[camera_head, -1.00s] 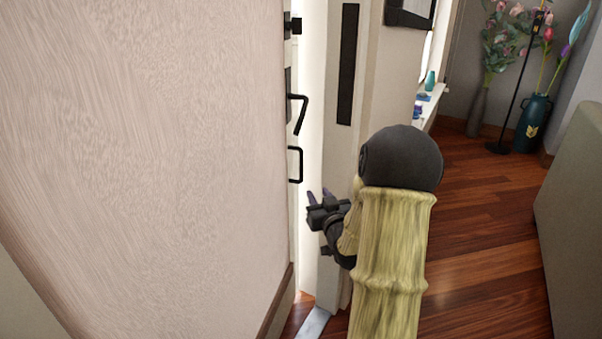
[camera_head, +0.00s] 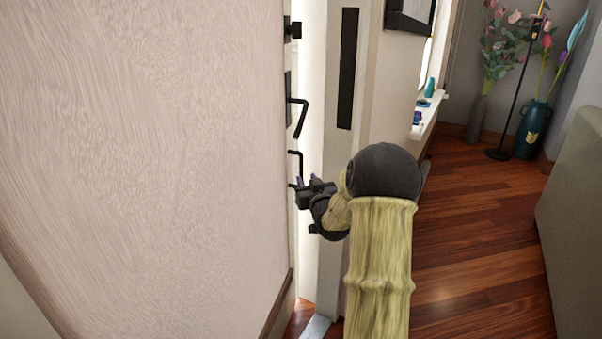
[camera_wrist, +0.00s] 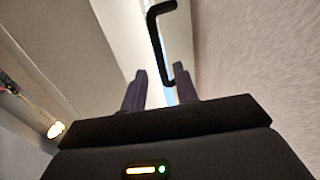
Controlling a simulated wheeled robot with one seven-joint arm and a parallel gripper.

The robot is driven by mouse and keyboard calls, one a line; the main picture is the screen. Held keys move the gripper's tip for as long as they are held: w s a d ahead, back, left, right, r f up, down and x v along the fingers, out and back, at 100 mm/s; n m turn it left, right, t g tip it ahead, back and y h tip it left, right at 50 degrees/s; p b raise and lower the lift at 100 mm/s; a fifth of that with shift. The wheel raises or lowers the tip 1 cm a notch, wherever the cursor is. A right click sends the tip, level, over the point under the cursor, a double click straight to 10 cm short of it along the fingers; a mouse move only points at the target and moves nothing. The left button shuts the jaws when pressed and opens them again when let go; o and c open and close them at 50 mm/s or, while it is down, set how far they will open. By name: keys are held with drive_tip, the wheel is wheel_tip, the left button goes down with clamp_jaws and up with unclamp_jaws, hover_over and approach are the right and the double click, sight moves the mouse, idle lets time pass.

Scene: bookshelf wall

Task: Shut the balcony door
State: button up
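The balcony door shows in the head view as a narrow pale strip bearing black hardware, just past the wall corner. A bright gap runs beside it. A black lever handle (camera_head: 301,117) sits above a black pull handle (camera_head: 298,154). My gripper (camera_head: 303,184) is at the lower end of the pull handle and overlaps it in view. In the wrist view my gripper (camera_wrist: 160,90) has its two dark fingers apart. A black handle (camera_wrist: 157,38) runs down to between the fingertips in the picture. Whether the fingers touch it I cannot tell.
A textured pinkish wall (camera_head: 145,140) fills the left. A pale post (camera_head: 325,150) with a black strip (camera_head: 348,68) stands right of the gap. The wooden floor (camera_head: 470,230) is clear at right, beside a grey-green sofa (camera_head: 570,210). Vases with flowers stand at the back.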

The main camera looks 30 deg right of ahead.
sight(302, 171)
drive_tip(key=shift+b+x, duration=0.55)
drive_tip(key=shift+x, duration=3.05)
clamp_jaws()
